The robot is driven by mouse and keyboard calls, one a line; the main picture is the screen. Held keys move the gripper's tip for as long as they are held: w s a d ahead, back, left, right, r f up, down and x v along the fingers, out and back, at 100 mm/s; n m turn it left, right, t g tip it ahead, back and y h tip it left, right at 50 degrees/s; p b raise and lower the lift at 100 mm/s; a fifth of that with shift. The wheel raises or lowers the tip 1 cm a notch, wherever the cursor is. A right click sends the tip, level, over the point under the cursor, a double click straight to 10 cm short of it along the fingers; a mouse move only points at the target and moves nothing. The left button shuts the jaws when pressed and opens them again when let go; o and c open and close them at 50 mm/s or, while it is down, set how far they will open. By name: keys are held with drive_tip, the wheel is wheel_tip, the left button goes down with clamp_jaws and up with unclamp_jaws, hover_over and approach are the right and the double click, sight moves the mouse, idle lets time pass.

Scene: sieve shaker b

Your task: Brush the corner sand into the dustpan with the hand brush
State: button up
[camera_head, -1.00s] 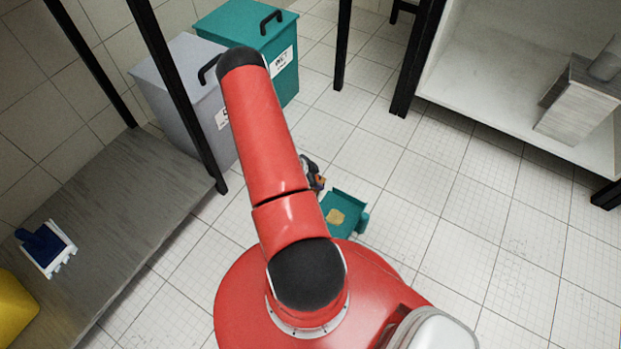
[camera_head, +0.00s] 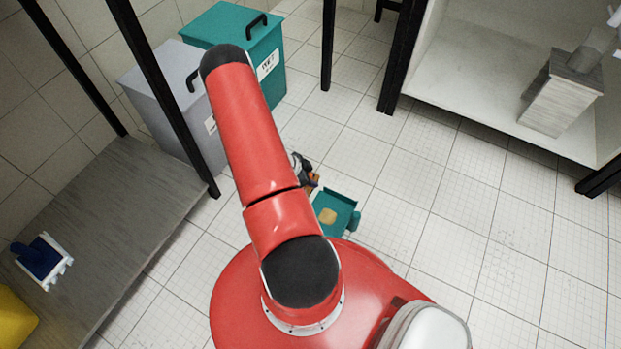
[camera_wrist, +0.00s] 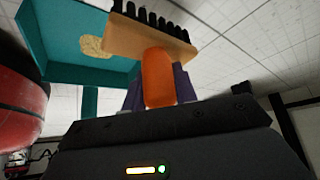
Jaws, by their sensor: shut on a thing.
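The hand brush (camera_wrist: 150,40) has an orange handle, a wooden block and black bristles. My gripper (camera_wrist: 158,95) is shut on its handle in the wrist view, with the bristles pointing away from the jaws. The teal dustpan (camera_head: 344,206) lies on the tiled floor just beyond my red base. A tan patch of sand (camera_head: 328,215) lies in it. The dustpan also shows in the wrist view (camera_wrist: 60,40), behind the brush on the left, with the sand (camera_wrist: 95,46) near the brush block. In the head view my gripper (camera_head: 306,172) is mostly hidden by my arm, beside the dustpan.
A grey bin (camera_head: 160,95) and a teal bin (camera_head: 235,35) stand at the back left. A low grey shelf (camera_head: 125,215) with a blue-and-white tool (camera_head: 42,260) is at left. A white cabinet (camera_head: 490,60) stands at right. The floor right of the dustpan is clear.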

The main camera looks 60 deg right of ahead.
drive_tip(key=w+a+p, duration=0.2)
drive_tip(key=w+a, duration=0.8)
drive_tip(key=w, duration=0.1)
drive_tip(key=shift+w+a+f, duration=0.2)
drive_tip(key=shift+a+f, duration=0.1)
drive_tip(key=shift+f, duration=0.1)
drive_tip(key=shift+f+b, duration=0.85)
drive_tip(key=shift+f, duration=0.2)
drive_tip(key=shift+s+d+p, duration=0.15)
drive_tip(key=shift+s, duration=1.4)
drive_tip(key=shift+s+d+p, duration=0.1)
drive_tip(key=shift+s+p, duration=0.05)
drive_tip(key=shift+s, duration=1.4)
drive_tip(key=shift+s, duration=0.1)
